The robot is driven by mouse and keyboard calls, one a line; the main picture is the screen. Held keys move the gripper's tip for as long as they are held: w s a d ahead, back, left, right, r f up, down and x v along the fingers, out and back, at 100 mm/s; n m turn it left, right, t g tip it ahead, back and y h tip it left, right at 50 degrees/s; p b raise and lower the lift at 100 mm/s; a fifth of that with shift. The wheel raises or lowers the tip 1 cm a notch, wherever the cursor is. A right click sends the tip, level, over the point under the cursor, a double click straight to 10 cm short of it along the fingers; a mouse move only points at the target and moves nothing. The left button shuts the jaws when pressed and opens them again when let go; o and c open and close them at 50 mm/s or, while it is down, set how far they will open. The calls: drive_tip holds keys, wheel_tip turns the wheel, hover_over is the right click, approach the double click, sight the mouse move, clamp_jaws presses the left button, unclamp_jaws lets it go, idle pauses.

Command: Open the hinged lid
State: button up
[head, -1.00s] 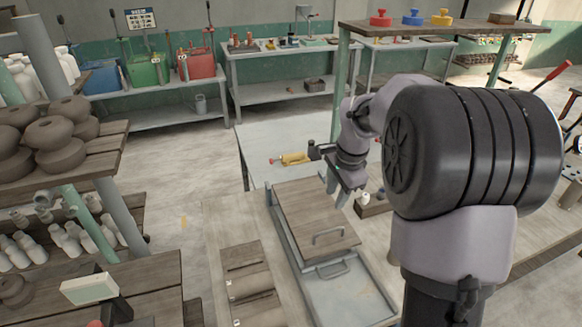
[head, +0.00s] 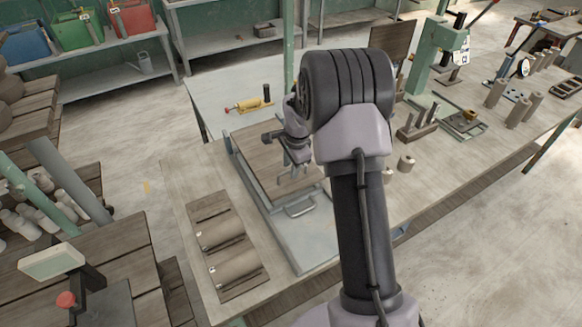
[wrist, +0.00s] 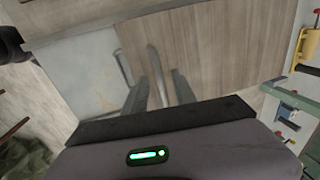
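The hinged lid (head: 256,158) is a flat wooden board lying closed on a shallow grey metal box (head: 312,248). A grey bar handle stands on the lid near its front edge, and it shows in the wrist view (wrist: 153,62). My gripper (head: 292,180) points down at this handle. In the wrist view my gripper (wrist: 162,82) has its two fingers apart, one on each side of the handle bar, with gaps visible. Whether a finger touches it I cannot tell. The lid (wrist: 205,45) fills the middle of the wrist view. My arm hides the lid's right side in the head view.
A second bar handle (head: 300,208) sits on the box's front. A wooden board with two clay cylinders (head: 222,230) lies to the left. A yellow tool (head: 248,105) lies behind the lid. Small clay pieces (head: 406,163) and a green press (head: 432,65) stand to the right.

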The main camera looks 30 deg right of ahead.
clamp_jaws()
idle(1.4)
